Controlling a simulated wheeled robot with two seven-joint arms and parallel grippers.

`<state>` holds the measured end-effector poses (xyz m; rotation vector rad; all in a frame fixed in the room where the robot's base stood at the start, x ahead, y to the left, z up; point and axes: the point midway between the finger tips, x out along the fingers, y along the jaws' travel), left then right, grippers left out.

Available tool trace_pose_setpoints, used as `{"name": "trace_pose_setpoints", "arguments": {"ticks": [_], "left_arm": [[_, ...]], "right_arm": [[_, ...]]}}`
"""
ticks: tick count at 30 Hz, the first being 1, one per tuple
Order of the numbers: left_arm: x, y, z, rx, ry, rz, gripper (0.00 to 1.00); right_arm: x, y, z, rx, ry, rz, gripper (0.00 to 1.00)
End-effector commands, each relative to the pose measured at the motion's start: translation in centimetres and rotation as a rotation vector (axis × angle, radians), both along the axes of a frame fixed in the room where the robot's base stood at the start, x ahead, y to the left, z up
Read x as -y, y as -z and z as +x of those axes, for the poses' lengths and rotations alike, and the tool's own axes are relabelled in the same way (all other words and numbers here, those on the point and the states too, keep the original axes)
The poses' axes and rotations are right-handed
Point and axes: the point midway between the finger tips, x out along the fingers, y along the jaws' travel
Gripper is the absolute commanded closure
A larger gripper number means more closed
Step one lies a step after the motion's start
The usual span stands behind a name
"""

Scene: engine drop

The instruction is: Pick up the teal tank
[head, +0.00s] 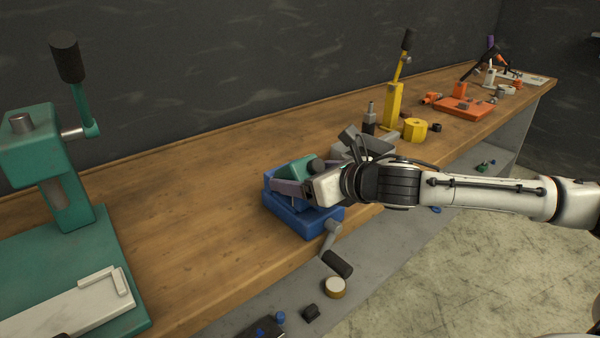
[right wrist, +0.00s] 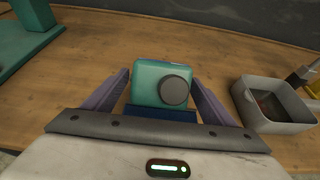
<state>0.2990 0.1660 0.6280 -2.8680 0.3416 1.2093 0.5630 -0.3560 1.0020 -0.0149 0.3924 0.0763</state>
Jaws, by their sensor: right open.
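The teal tank (head: 297,170) sits at the blue vise on the workbench, partly hidden by my right gripper in the head view. In the right wrist view the teal tank (right wrist: 149,82) stands between my fingers, with a round dark grey cap on its side facing me. My right gripper (head: 291,187) is open, its purple-grey fingers on either side of the tank. In the right wrist view the right gripper (right wrist: 160,95) shows a gap beside the tank on each side. My left gripper is not in view.
The blue vise (head: 300,219) has a crank (head: 333,250) over the bench's front edge. A teal press (head: 55,185) stands at left. A grey bin (right wrist: 270,105) is right of the tank. A yellow press (head: 393,105) stands farther back. The wooden bench (head: 190,200) is clear between press and vise.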

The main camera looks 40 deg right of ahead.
Motion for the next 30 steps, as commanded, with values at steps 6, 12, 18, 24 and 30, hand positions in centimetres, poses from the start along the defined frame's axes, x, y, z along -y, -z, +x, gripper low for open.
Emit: {"name": "trace_pose_setpoints", "arguments": {"ticks": [6,12,18,24,30], "left_arm": [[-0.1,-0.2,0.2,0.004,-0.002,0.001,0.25],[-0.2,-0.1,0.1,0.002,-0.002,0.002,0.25],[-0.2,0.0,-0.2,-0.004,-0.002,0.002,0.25],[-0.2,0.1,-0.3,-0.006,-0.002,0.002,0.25],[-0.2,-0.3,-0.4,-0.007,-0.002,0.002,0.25]], "right_arm": [[-0.1,0.4,0.8,-0.001,-0.001,0.0,0.22],[-0.1,0.4,0.8,-0.001,-0.001,0.0,0.32],[-0.1,0.3,0.7,-0.001,-0.001,0.0,0.66],[-0.1,0.2,0.8,0.003,-0.001,0.0,0.81],[-0.1,-1.1,0.8,0.006,0.0,0.0,0.81]]}}
